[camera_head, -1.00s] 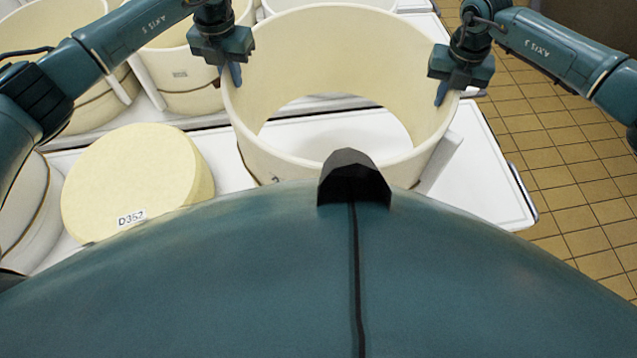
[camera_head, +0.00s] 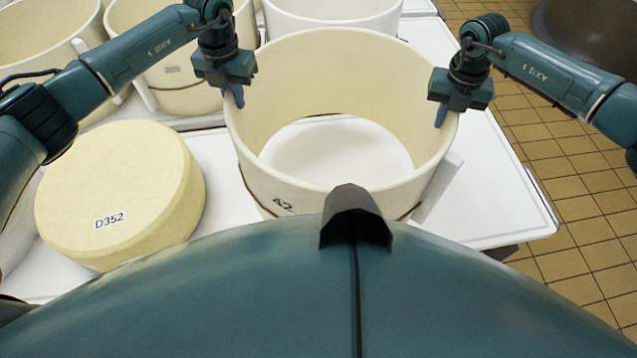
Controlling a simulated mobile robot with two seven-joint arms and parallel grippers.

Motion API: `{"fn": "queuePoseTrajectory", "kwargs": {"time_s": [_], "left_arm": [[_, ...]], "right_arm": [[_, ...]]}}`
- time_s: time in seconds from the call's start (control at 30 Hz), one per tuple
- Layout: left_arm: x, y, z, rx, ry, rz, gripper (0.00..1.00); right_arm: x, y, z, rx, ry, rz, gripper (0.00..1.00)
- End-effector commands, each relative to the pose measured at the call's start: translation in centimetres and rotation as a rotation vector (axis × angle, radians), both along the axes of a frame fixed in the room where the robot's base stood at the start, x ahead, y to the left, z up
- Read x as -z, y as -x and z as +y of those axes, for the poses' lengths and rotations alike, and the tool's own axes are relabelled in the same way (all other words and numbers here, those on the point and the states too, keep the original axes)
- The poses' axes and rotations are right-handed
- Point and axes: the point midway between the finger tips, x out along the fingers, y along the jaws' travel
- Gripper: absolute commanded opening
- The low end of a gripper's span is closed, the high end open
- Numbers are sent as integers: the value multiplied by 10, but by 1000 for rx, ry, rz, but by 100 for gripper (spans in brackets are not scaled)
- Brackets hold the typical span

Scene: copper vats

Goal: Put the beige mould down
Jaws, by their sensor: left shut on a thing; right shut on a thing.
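The beige mould (camera_head: 330,50) is a wide open ring in the middle of the view, marked with a dark label at its near side. My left gripper (camera_head: 235,95) is shut on its left rim. My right gripper (camera_head: 441,113) is shut on its right rim. The mould is upright over the white table (camera_head: 490,190), whose surface shows through its open bottom. Whether its lower edge touches the table I cannot tell; my own body hides part of its near side.
A pale yellow cheese wheel (camera_head: 150,180) labelled D352 lies on the table at the left. Other beige moulds (camera_head: 180,72) stand behind it, and a white mould (camera_head: 335,22) stands behind the held one. The table's right edge borders a tan tiled floor (camera_head: 570,180).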

Motion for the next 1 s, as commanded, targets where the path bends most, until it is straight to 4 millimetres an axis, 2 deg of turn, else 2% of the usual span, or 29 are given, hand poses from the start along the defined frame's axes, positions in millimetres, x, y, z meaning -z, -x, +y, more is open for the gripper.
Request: {"fn": "queuePoseTrajectory", "kwargs": {"time_s": [0.37,1.0], "left_arm": [[6,-1,0,0,1,-3,0],[41,-1,0,0,1,-3,0]], "right_arm": [[6,-1,0,0,-1,-3,0],[41,-1,0,0,-1,-3,0]]}}
